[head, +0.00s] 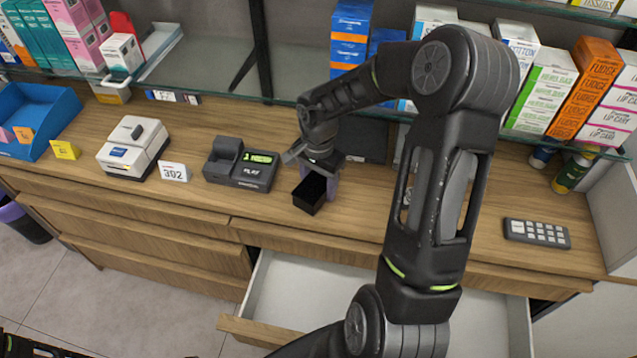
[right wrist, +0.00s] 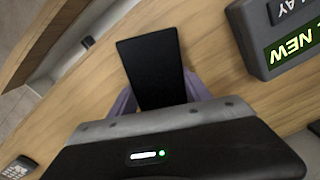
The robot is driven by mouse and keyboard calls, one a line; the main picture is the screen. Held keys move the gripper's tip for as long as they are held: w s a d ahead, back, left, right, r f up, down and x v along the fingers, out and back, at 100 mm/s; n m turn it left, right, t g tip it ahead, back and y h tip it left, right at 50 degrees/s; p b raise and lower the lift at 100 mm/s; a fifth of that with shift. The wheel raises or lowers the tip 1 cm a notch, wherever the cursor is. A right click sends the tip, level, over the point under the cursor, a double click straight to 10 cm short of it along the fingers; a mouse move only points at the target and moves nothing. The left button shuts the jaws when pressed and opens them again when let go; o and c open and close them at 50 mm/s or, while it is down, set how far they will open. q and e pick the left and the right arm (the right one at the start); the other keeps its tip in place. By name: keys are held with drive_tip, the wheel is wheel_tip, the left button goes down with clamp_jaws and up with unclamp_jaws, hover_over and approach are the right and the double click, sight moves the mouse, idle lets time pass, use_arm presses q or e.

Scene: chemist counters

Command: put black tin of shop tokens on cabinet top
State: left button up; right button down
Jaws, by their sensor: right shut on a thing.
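The black tin (head: 309,194) is a small dark box near the front edge of the wooden cabinet top (head: 225,205), right of the card terminal. My right gripper (head: 320,186) is shut on it from above, with purple fingers on either side. In the right wrist view the tin (right wrist: 152,68) sits between the purple fingers over the wood. I cannot tell whether its underside touches the top or is slightly above it. My left gripper is not in view.
An open, pale-lined drawer (head: 300,285) juts out below. A card terminal (head: 241,165), a 302 sign (head: 174,172) and a white device (head: 133,148) stand left. A keypad (head: 536,233) lies right. A glass shelf with boxes overhangs the back.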

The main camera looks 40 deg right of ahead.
sight(318, 180)
drive_tip(key=shift+c, duration=2.4)
unclamp_jaws()
drive_tip(key=shift+f, duration=0.1)
wheel_tip(318, 180, up, 12)
drive_tip(key=shift+b, duration=0.35)
